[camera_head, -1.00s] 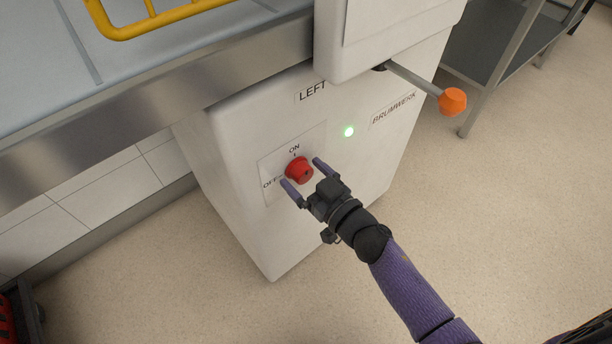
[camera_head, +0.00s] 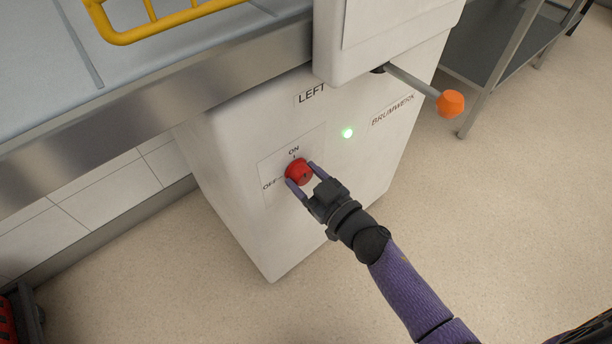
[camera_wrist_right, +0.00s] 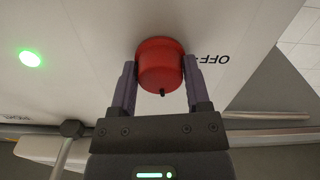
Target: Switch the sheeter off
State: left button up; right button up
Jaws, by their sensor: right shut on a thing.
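The sheeter (camera_head: 240,140) is a white cabinet with a LEFT label. Its red rotary knob (camera_head: 298,170) sits on a plate marked ON above and OFF to the left. My right gripper (camera_head: 301,174) is shut on the knob, one finger on each side. The right wrist view shows the red knob (camera_wrist_right: 160,66) between both fingers, with a small dark mark on its rim and OFF printed beside it. A green lamp (camera_head: 347,133) is lit to the right of the knob; it also glows in the right wrist view (camera_wrist_right: 30,58). My left gripper is out of view.
A lever with an orange handle (camera_head: 450,103) sticks out above right of the knob. A yellow wire guard (camera_head: 150,22) and the metal bed edge (camera_head: 150,85) lie at upper left. A metal shelf table (camera_head: 490,50) stands at upper right. The floor to the right is clear.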

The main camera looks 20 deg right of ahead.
jog(key=n, duration=0.4)
jog(key=shift+n+p, duration=0.3)
jog(key=shift+n, duration=0.8)
jog(key=n, duration=0.6)
jog(key=shift+n, duration=1.1)
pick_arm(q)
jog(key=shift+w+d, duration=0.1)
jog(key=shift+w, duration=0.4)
pick_arm(e)
jog(key=shift+r+n, duration=0.1)
jog(key=shift+n, duration=0.8)
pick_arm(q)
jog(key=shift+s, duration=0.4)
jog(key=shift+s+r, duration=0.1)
pick_arm(e)
jog(key=o, duration=1.3)
jog(key=shift+d, duration=0.1)
